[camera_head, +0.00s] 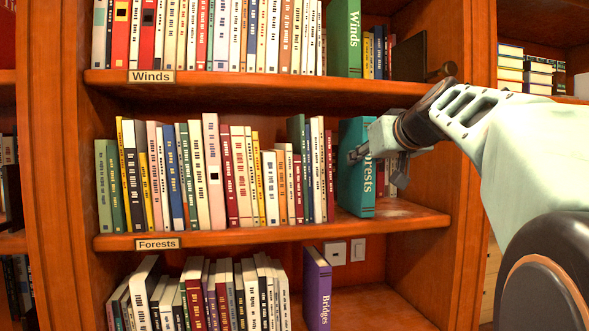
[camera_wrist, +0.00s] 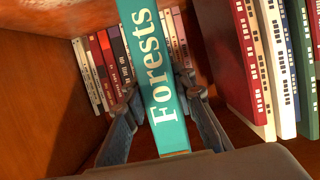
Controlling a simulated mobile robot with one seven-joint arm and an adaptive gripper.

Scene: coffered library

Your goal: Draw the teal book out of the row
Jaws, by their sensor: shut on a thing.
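The teal book (camera_head: 358,190), with "Forests" on its spine, stands upright at the right end of the row on the middle shelf (camera_head: 270,236). Its spine sits forward of the books beside it. My gripper (camera_head: 370,160) reaches in from the right and is shut on the teal book, one finger on each side. In the wrist view the teal book (camera_wrist: 160,75) stands between the two dark fingers (camera_wrist: 165,115). The gripper's far finger is partly hidden by the book in the head view.
Red and white books (camera_wrist: 255,70) stand close on one side of it. Several smaller books (camera_wrist: 108,65) are on the other side, farther back. The shelf above (camera_head: 250,86) holds a green "Winds" book (camera_head: 344,40); a purple "Bridges" book (camera_head: 317,288) stands below. The shelf's right front is bare.

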